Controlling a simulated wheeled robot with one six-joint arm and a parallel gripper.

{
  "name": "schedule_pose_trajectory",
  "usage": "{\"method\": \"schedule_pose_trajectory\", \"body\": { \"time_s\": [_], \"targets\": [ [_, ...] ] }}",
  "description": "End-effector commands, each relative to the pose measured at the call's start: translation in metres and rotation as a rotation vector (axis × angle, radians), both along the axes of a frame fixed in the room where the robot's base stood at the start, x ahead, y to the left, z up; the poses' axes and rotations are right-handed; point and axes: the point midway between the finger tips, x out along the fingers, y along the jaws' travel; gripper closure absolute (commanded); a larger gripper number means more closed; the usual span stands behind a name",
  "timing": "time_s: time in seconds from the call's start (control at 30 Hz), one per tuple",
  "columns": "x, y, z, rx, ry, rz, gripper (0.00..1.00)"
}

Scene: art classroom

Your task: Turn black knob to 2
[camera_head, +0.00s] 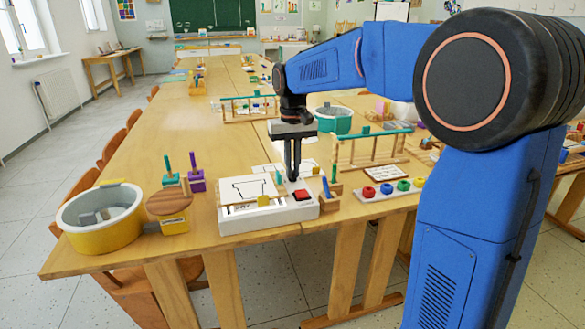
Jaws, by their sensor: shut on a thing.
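A white box (240,226) stands near the front edge of the table, with a picture panel on its top and a red button (301,195) at its right. My gripper (293,177) points straight down over the right part of the box, just behind the red button. Its dark fingers are close together and shut on the black knob, which they almost wholly hide. The number marks around the knob are too small or covered, so I cannot tell its setting.
A yellow tub (75,237) and a round wooden board (170,201) stand left of the box. A tray with coloured knobs (372,206) lies to the right. A green-railed rack (350,152) and a teal basin (335,127) stand behind. The table's left middle is clear.

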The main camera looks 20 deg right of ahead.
Motion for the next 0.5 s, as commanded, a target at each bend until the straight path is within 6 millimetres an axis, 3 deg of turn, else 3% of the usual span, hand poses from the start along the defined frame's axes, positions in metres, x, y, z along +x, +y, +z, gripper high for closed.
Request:
{"method": "schedule_pose_trajectory", "body": {
  "time_s": [0.07,0.1,0.17,0.5],
  "targets": [
    [0.0008,-0.0001,0.0013,0.0,-0.004,0.0,1.0],
    [0.0009,-0.0001,0.0014,0.0,-0.004,0.0,0.87],
    [0.0008,-0.0001,0.0013,0.0,-0.004,0.0,0.73],
    [0.0005,0.0,0.0022,0.0,-0.002,0.001,0.73]
  ]
}}
